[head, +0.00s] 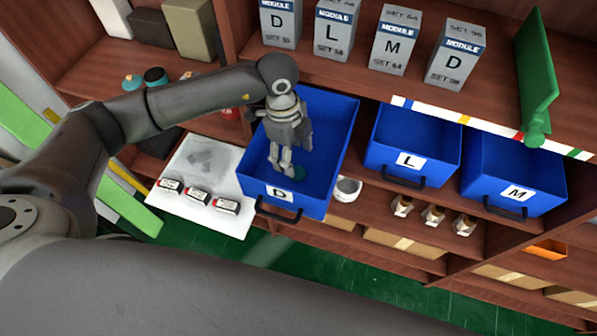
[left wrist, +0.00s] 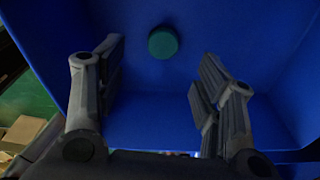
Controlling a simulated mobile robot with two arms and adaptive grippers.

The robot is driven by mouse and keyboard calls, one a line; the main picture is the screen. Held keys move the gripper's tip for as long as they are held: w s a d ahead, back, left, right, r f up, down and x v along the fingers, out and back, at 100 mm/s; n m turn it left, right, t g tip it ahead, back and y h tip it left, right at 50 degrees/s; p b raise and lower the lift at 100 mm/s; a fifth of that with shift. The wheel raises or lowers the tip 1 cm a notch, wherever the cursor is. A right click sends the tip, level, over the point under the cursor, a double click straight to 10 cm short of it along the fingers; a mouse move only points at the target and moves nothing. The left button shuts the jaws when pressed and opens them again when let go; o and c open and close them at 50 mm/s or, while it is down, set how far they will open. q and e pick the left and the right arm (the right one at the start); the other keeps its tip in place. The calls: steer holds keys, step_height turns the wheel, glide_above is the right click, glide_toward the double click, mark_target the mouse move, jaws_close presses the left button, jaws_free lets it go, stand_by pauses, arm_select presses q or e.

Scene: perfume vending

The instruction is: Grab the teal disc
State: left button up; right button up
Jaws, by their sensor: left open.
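The teal disc (left wrist: 163,42) lies on the floor of the blue drawer marked D (head: 335,130). In the head view the disc (head: 298,173) shows partly, beside my fingertips. My left gripper (head: 282,170) reaches down into the drawer from above, with its fingers near the disc. In the left wrist view my left gripper (left wrist: 158,85) is open with nothing between its fingers, and the disc shows beyond the fingertips, between their lines. My right gripper is not in view.
Blue bins marked L (head: 440,160) and M (head: 490,195) stand to the right. Grey module boxes (head: 395,40) line the shelf above. A white tray (head: 225,160) with several small boxes lies left of the drawer. The drawer's walls surround my gripper closely.

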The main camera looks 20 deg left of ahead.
mark_target(297, 172)
arm_select(q)
steer(key=shift+s+d+f+p, duration=0.15)
steer(key=shift+f+p, duration=0.25)
steer(key=shift+f, duration=0.35)
steer(key=f, duration=0.1)
steer(key=f+p, duration=0.1)
steer(key=f, duration=0.1)
steer(key=f+p, duration=0.1)
steer(key=shift+w+d+f, duration=0.2)
steer(key=shift+w+f, duration=0.05)
steer(key=shift+f, duration=0.45)
steer(key=shift+c, duration=1)
steer(key=c, duration=0.7)
